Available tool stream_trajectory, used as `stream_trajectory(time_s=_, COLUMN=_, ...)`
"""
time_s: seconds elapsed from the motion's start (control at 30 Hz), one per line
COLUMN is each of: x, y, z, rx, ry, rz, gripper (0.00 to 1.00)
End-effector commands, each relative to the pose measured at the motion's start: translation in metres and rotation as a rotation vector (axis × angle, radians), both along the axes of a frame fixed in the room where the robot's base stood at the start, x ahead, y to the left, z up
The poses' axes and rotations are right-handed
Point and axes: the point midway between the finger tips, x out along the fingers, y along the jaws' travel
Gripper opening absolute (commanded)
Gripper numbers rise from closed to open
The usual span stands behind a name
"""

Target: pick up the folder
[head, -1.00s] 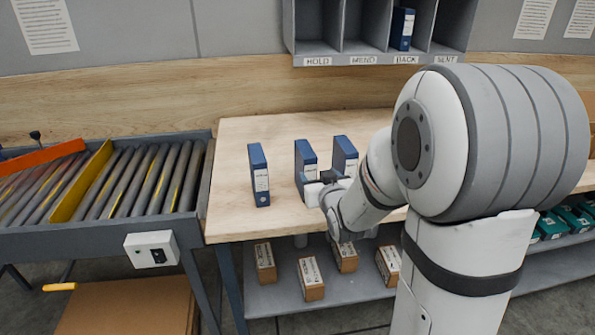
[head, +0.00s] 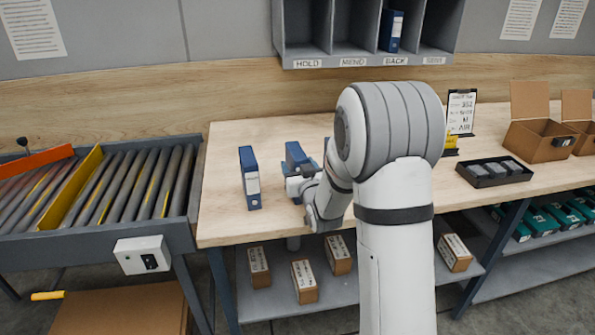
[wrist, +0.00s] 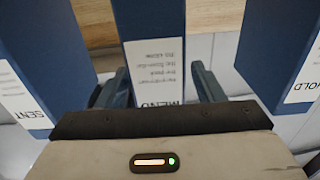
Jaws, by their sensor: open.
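Several blue folders stand upright on the wooden table: one at left (head: 250,178), a middle one (head: 298,157), and a third (head: 327,143) almost wholly hidden behind my arm. My gripper (head: 302,187) is open in front of the middle folder and hides its lower part. In the wrist view my gripper (wrist: 160,84) has one finger on each side of the folder labelled MEND (wrist: 155,50), with a gap visible beside it. A SENT folder (wrist: 38,60) stands at left there and a HOLD folder (wrist: 285,50) at right, both outside the fingers.
A pigeonhole shelf (head: 360,62) labelled HOLD, MEND, BACK and SENT hangs above, with a blue folder (head: 391,30) in BACK. A roller conveyor (head: 110,190) stands left. A black tray (head: 495,172) and open cardboard boxes (head: 540,140) are at right. Cartons lie on the lower shelf.

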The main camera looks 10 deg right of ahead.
Motion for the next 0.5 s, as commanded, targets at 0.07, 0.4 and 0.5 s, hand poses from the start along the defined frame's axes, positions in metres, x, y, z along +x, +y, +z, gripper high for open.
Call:
stream_trajectory(time_s=0.07, x=0.0007, y=0.0001, z=-0.0002, rx=0.0, ry=0.0, rz=0.0, gripper=0.62)
stream_trajectory(time_s=0.4, x=0.0002, y=-0.0004, z=-0.0002, rx=0.0, ry=0.0, rz=-0.001, gripper=0.44)
stream_trajectory(time_s=0.5, x=0.0002, y=-0.0006, z=-0.0002, rx=0.0, ry=0.0, rz=-0.001, gripper=0.36)
